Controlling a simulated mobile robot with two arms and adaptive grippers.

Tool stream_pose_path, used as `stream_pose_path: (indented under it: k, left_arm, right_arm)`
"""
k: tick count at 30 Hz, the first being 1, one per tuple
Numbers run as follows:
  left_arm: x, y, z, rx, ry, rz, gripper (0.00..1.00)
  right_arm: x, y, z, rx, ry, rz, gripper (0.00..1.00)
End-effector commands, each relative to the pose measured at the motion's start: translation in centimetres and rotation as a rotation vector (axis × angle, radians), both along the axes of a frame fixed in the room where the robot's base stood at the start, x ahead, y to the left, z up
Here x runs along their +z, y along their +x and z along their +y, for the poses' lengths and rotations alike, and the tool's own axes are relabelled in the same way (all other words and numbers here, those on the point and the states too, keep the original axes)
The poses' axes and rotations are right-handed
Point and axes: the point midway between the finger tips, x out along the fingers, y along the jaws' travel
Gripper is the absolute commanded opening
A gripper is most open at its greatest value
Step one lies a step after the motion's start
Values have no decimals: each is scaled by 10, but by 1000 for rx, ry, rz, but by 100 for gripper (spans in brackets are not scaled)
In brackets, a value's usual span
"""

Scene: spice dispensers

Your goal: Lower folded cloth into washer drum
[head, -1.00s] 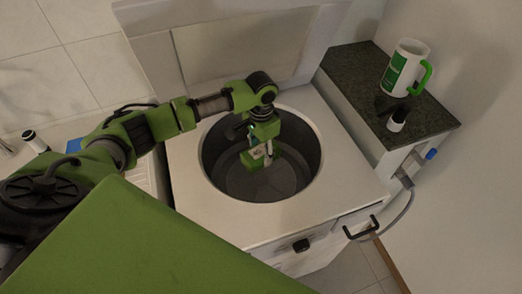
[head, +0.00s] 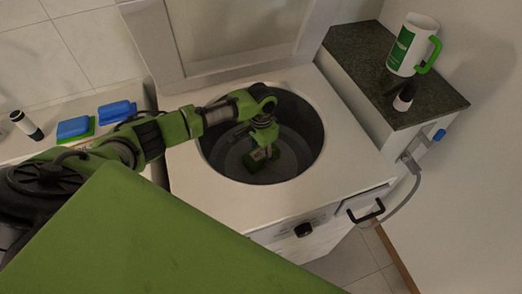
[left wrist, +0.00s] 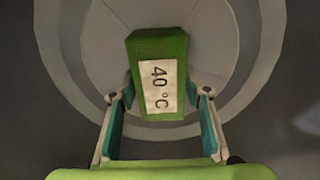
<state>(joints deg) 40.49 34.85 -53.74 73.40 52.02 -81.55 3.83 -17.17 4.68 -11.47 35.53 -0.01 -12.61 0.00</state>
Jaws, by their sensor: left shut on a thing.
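In the head view the cloth (head: 261,157) and my left gripper (head: 263,146) are inside the round grey washer drum (head: 308,140), below the rim. The drum floor (left wrist: 105,65) shows behind the cloth; I cannot tell whether the cloth touches it. My right gripper is not in view.
The white washer top (head: 345,165) surrounds the opening, with its raised lid (head: 180,78) behind. A mug (head: 408,50) and small dispenser (head: 405,97) stand on the dark right counter.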

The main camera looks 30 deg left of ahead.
Motion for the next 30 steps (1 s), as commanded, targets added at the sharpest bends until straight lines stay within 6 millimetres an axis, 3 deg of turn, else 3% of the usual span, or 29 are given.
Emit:
stream_pose_path:
  k: [14, 15, 17, 30]
  left_arm:
    - [-9, 0, 0, 0, 0, 0, 17]
    - [-9, 0, 0, 0, 0, 0, 46]
    - [-9, 0, 0, 0, 0, 0, 62]
    - [-3, 1, 0, 0, -1, -2, 63]
  right_arm:
    - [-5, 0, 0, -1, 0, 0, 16]
    - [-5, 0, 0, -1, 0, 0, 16]
    - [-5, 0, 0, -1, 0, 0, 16]
    - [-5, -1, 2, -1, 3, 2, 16]
